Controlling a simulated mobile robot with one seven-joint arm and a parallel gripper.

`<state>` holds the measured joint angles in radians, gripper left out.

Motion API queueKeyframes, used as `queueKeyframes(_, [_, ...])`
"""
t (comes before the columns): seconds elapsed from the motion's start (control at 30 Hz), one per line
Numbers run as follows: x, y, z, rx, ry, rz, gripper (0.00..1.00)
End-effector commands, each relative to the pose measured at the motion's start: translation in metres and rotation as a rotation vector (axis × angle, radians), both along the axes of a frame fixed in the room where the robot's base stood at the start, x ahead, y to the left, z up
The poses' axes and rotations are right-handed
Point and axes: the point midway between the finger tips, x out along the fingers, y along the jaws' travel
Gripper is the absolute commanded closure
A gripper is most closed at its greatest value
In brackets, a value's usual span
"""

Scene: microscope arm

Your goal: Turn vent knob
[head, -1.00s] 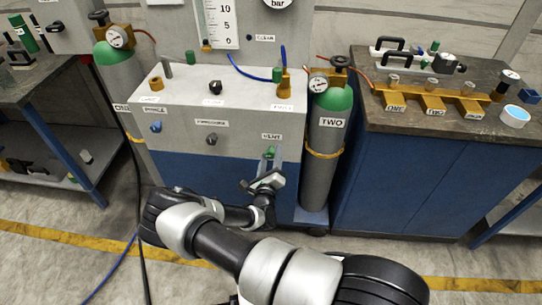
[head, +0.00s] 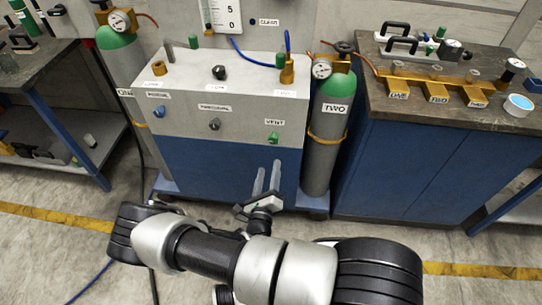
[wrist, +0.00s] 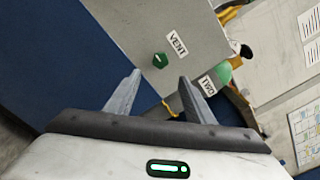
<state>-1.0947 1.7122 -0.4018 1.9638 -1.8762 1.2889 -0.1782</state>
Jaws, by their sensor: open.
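The vent knob (head: 272,138) is a small green knob on the grey front panel of the cabinet, just below the VENT label (head: 274,122). It also shows in the wrist view (wrist: 160,60), beyond and between the two fingers. My gripper (head: 267,172) is below the knob and apart from it in the head view. Its two fingers are spread with nothing between them. In the wrist view my gripper (wrist: 158,88) points toward the panel with clear space between the fingertips and the knob.
A blue knob (head: 159,111) and a black knob (head: 214,124) sit on the same panel. A grey cylinder with a green top, marked TWO (head: 330,120), stands right of the cabinet. A workbench (head: 440,130) stands further right. The floor in front is clear.

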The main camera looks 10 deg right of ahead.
Motion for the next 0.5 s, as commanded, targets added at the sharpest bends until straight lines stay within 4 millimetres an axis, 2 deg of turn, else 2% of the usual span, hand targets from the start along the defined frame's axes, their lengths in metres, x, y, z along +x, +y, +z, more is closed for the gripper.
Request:
queueKeyframes(0.03, [-0.009,0.003,0.001,-0.002,0.001,0.001,0.51])
queueKeyframes(0.2, [-0.029,0.009,0.000,-0.001,0.001,0.001,0.51])
queueKeyframes(0.5, [-0.035,0.011,0.000,-0.001,-0.001,0.000,0.51])
